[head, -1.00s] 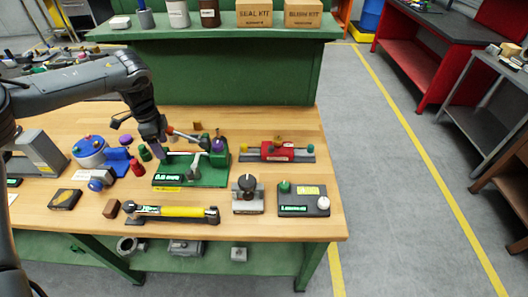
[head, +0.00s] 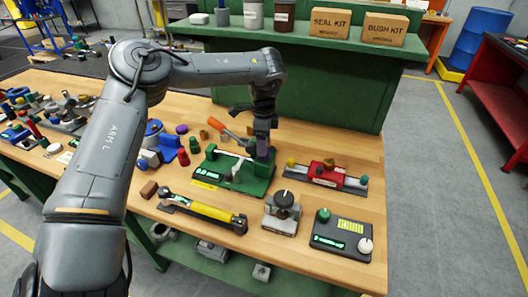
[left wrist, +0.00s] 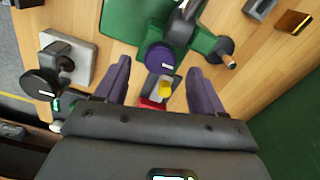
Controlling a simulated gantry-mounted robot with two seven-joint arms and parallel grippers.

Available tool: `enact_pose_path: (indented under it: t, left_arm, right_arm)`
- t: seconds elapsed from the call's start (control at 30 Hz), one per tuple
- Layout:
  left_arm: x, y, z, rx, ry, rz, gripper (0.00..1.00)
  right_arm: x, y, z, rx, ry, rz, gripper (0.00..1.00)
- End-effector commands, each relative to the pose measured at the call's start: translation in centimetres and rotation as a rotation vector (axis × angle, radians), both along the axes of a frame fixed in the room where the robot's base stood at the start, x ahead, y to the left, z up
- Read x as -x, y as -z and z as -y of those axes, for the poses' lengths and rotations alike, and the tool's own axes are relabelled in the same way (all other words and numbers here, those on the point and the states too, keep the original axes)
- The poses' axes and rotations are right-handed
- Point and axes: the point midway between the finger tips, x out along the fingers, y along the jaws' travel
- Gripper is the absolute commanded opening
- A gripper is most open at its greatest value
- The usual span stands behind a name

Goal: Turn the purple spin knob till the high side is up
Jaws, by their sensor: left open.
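The purple spin knob (left wrist: 158,57) shows in the left wrist view as a round purple top with a small white mark near its lower edge. It is on the green device (left wrist: 125,18), which also shows in the head view (head: 210,176). My left gripper (left wrist: 158,65) is open, with its two purple-dark fingers on either side of the knob in the wrist picture; I cannot tell if they touch it. In the head view the left gripper (head: 262,150) points down at the right end of the green device and mostly hides the knob. My right gripper is not in view.
A red device (head: 325,172) lies right of the green one. A grey block with a black knob (head: 283,205), a dark panel (head: 342,236) and a yellow cylinder (head: 210,212) are in front. An orange-handled lever (head: 217,125) rises behind, close to my gripper.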

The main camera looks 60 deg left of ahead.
Motion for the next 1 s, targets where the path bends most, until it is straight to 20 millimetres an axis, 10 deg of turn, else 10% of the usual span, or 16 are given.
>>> enact_pose_path:
  t: [0.7,1.0]
  left_arm:
    - [0.0,3.7,0.0,0.0,0.0,0.001,0.68]
    - [0.0,3.7,0.0,0.0,0.0,0.001,0.22]
  right_arm:
    - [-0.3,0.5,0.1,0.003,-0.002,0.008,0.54]
    - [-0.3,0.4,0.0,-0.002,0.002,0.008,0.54]
